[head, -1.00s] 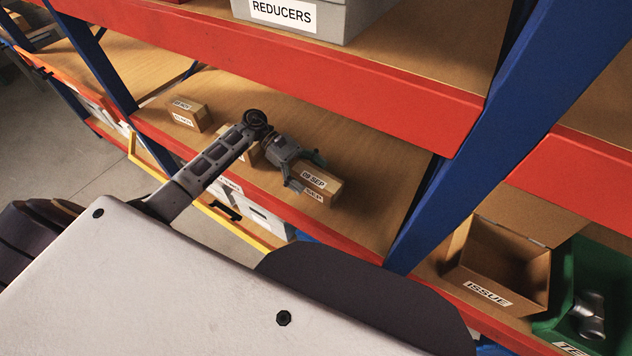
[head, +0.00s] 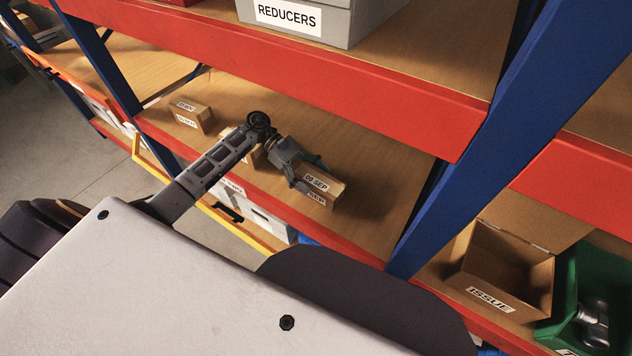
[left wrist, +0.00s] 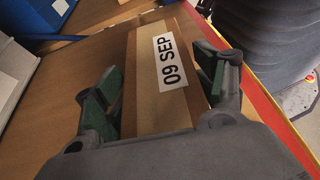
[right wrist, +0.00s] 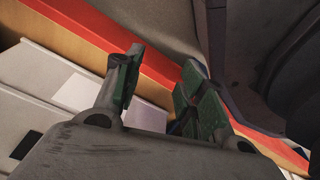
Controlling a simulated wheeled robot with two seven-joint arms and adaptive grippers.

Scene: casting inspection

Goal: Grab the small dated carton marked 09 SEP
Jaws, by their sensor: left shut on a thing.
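The small brown carton marked 09 SEP (head: 327,191) sits on the middle wooden shelf, near its red front edge. My left gripper (head: 308,174) reaches in from the left with one finger on each side of the carton and is shut on it. In the left wrist view the carton (left wrist: 150,102) lies between the green finger pads of the gripper (left wrist: 163,90), its 09 SEP label facing the camera. My right gripper (right wrist: 160,82) shows only in the right wrist view. Its fingers are apart and nothing is between them.
Another labelled carton (head: 191,117) stands farther left on the shelf, and one more is partly hidden behind my left arm. A blue upright (head: 480,140) stands to the right. Beyond it are an open ISSUE box (head: 508,282) and a green bin (head: 560,322). A REDUCERS bin (head: 350,25) is above.

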